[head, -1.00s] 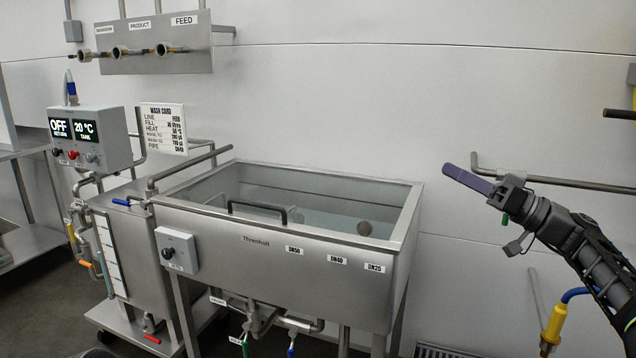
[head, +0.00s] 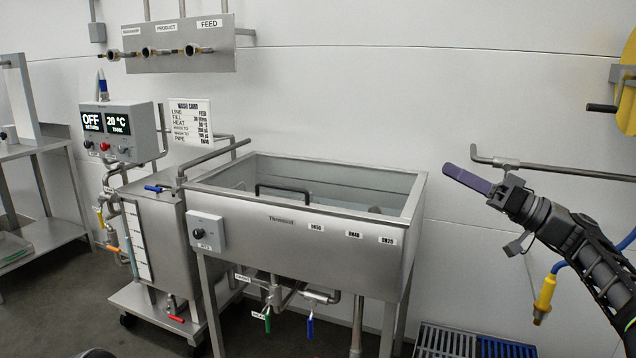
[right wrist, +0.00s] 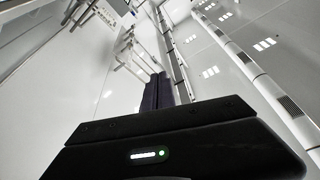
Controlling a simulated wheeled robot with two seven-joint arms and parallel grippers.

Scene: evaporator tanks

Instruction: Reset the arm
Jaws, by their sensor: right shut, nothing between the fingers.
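My right arm comes in from the right in the head view, with its right gripper (head: 466,178) raised in front of the white wall, to the right of the steel wash tank. Its purple fingers lie together, pointing up and left, with nothing between them. The fingers also show closed in the right wrist view (right wrist: 158,92), above the dark gripper body. The left gripper is not in view.
The steel wash tank (head: 290,225) stands in the middle. A control box (head: 118,132) reading OFF and 20 °C sits on a smaller tank to the left. A wall pipe (head: 560,170) runs behind my right arm. Floor grates (head: 470,342) lie below.

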